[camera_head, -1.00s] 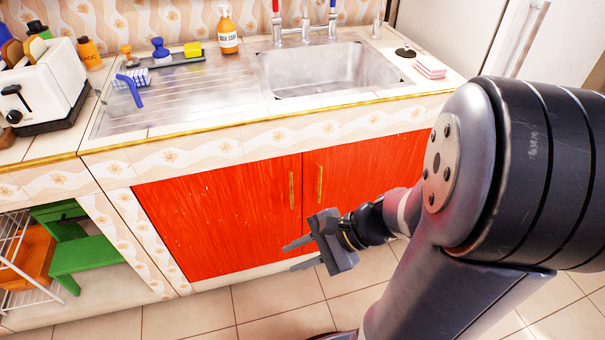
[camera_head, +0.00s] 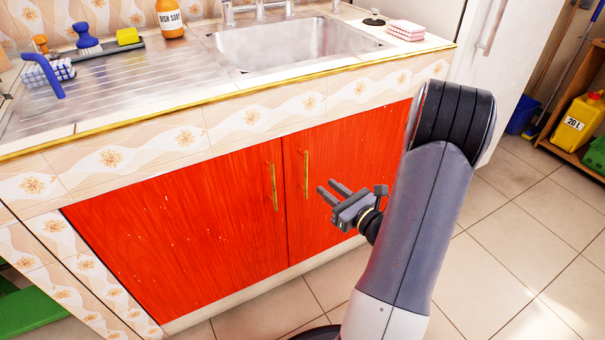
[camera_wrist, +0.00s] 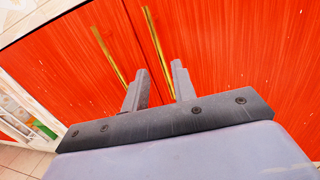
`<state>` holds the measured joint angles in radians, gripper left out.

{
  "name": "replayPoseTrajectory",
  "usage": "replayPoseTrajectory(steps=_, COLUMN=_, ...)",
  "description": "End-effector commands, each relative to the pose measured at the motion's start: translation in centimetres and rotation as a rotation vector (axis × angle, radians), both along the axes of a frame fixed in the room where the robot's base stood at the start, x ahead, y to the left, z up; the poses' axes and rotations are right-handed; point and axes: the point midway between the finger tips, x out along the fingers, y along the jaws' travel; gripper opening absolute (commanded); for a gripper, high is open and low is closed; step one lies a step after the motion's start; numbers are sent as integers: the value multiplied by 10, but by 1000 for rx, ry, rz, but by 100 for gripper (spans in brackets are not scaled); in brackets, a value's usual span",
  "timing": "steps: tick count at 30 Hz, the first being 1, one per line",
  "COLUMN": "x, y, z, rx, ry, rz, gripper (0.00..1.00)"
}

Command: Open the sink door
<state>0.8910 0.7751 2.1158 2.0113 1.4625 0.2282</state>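The sink cabinet has two red wooden doors, a left door (camera_head: 180,230) and a right door (camera_head: 340,150), both closed. Each has an upright brass handle beside the middle seam: the left handle (camera_head: 273,186) and the right handle (camera_head: 306,175). My gripper (camera_head: 330,190) is in front of the right door, just right of the right handle, with its fingers apart and nothing between them. In the wrist view my gripper (camera_wrist: 158,82) points at the doors. The left handle (camera_wrist: 110,54) and right handle (camera_wrist: 157,42) lie beyond the fingertips, apart from them.
The sink (camera_head: 290,45) and counter with a gold edge (camera_head: 210,98) are above the doors. A white fridge (camera_head: 500,50) stands right of the cabinet. A shelf with a yellow jug (camera_head: 578,124) is farther right. The tiled floor (camera_head: 510,230) is clear at right.

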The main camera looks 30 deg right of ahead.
Motion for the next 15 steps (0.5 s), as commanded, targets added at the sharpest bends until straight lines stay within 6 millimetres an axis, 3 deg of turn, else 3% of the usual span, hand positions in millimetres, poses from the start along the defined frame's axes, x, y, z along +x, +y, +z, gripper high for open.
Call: replayPoseTrajectory(steps=15, x=80, y=21, z=0, rx=-4, ry=-2, rz=7, gripper=26)
